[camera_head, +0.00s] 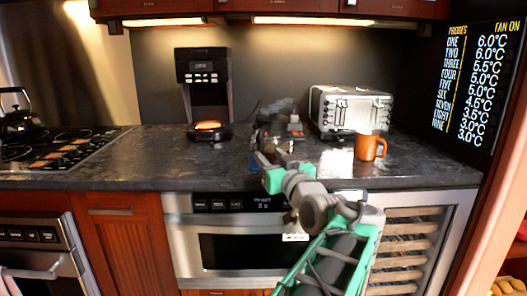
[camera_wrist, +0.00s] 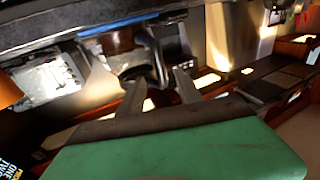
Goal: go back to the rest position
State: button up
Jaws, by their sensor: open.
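My gripper (camera_head: 273,156) is raised in front of the counter's front edge, above the microwave drawer, with its green palm facing the counter. The stainless microwave drawer (camera_head: 222,250) sits under the counter and looks shut. Its dark control panel (camera_head: 222,203) is partly hidden at the right by my arm.
A dark appliance (camera_head: 270,113) stands behind my gripper, partly hidden. A coffee maker (camera_head: 205,90), a silver toaster (camera_head: 347,110) and an orange mug (camera_head: 368,148) stand on the dark counter (camera_head: 430,173). A stove with a kettle (camera_head: 20,118) is at the left.

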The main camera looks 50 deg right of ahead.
jog(key=w+a+f+n+g+y+p, duration=0.1)
jog(key=w+a+n+g+y+p, duration=0.25)
jog(key=a+p, duration=0.65)
jog(key=w+a+f+g+y+p, duration=0.2)
jog(key=w+a+y+p, duration=0.4)
jog(key=a, duration=0.8)
jog(key=s+a+f+n+g+p, duration=0.1)
jog(key=s+a+g+p, duration=0.6)
jog(key=a, duration=0.9)
jog(key=s+n+p, duration=0.1)
jog(key=s+p, duration=0.2)
jog(key=s, duration=0.2)
jog(key=shift+a+f+g+p, duration=0.2)
jog(key=shift+f+g+p, duration=0.05)
jog(key=shift+g+p, duration=0.15)
